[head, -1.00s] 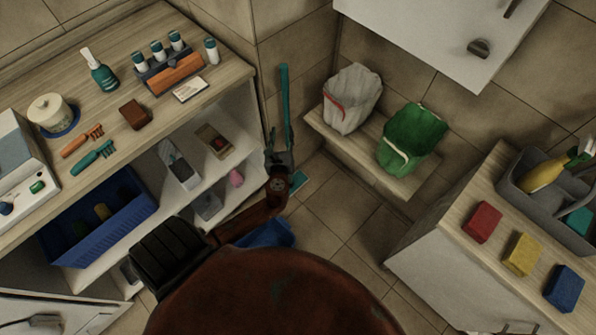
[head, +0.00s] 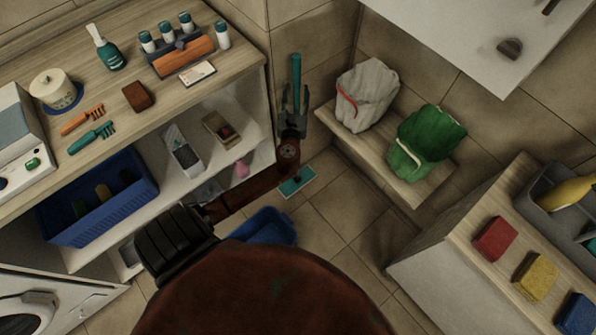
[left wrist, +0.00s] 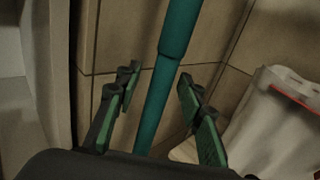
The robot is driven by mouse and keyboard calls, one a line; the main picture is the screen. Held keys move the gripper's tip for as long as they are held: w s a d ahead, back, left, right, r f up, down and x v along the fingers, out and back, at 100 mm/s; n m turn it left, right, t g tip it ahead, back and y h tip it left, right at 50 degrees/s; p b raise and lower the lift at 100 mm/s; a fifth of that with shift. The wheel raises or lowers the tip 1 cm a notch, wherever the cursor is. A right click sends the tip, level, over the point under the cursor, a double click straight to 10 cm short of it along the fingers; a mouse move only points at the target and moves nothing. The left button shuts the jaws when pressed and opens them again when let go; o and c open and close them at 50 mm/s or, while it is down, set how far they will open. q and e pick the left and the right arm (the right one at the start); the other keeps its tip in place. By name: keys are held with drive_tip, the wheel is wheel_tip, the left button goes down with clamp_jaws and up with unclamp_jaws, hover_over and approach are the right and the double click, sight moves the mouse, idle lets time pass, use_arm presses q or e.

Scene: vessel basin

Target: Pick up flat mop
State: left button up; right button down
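The flat mop has a teal handle (head: 296,72) that stands upright in the corner beside the shelf unit, and a flat teal head (head: 297,182) on the floor. My left gripper (head: 293,100) is at the handle, its fingers pointing up along it. In the left wrist view the handle (left wrist: 166,85) runs between the two green-padded fingers (left wrist: 160,100), with visible gaps on both sides, so the gripper is open. My arm hides the middle of the handle in the head view. My right gripper is not in view.
The wooden-topped shelf unit (head: 225,75) stands close on the left. A low ledge with a white bag (head: 366,95) and a green bag (head: 425,140) is close on the right. A blue container (head: 265,226) is on the floor nearby.

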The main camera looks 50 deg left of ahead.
use_arm(q)
drive_tip(key=shift+c, duration=0.7)
clamp_jaws()
drive_tip(key=shift+r, duration=0.25)
